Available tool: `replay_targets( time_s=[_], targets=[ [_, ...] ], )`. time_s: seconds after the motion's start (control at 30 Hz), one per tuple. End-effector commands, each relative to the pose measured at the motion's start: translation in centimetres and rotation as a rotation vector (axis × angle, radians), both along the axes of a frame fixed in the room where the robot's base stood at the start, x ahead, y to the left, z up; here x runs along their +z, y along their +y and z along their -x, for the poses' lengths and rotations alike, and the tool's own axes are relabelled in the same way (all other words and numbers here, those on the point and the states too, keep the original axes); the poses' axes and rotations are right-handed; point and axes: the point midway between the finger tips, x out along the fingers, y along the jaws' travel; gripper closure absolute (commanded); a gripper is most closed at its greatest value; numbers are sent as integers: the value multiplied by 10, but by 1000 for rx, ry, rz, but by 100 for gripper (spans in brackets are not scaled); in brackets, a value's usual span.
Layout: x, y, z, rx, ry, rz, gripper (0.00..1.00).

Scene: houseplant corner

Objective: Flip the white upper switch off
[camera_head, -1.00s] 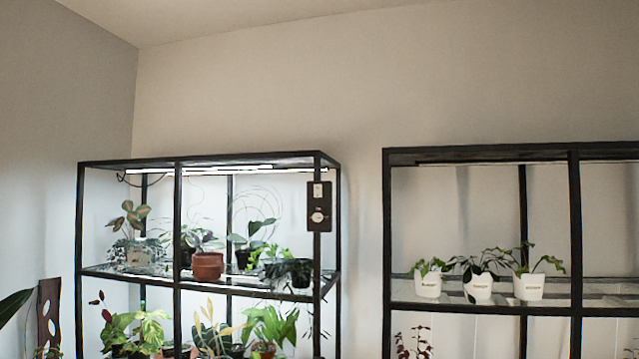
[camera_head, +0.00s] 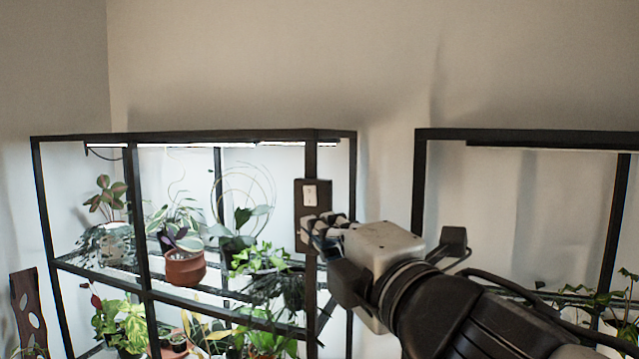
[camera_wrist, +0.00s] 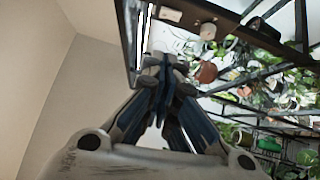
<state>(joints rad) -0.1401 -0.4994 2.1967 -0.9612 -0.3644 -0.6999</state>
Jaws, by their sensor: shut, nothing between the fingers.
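The white upper switch (camera_head: 309,195) is a small upright plate on the upper half of a dark brown control panel (camera_head: 298,187), fixed to the front post of the left shelf rack. In the wrist view the switch (camera_wrist: 170,14) is at the top edge, with the round white dial (camera_wrist: 208,30) to its right. My gripper (camera_head: 308,228) is shut and empty, its tips just below the switch in the head view, hiding the dial there. In the wrist view the closed fingertips (camera_wrist: 158,62) point toward the panel. I cannot tell whether they touch it or which way the switch is set.
The left rack (camera_head: 140,210) is black-framed, with a lit strip under its top (camera_head: 215,145) and several potted plants, including one in a terracotta pot (camera_head: 185,267). A second black rack (camera_head: 419,190) stands to the right. The wall above both racks is clear.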

Motion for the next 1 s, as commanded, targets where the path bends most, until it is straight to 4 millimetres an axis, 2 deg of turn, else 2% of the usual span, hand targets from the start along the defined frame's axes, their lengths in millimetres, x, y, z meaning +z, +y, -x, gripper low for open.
replay_targets(
  time_s=[0.33,0.47,0.57,0.93,1.0],
  targets=[
    [0,1,0,4,-3,3,100],
    [0,5,-7,5,-3,2,100],
    [0,11,-20,7,-1,2,100],
    [7,44,-91,5,-1,2,100],
    [11,39,-103,0,0,3,100]
  ],
)
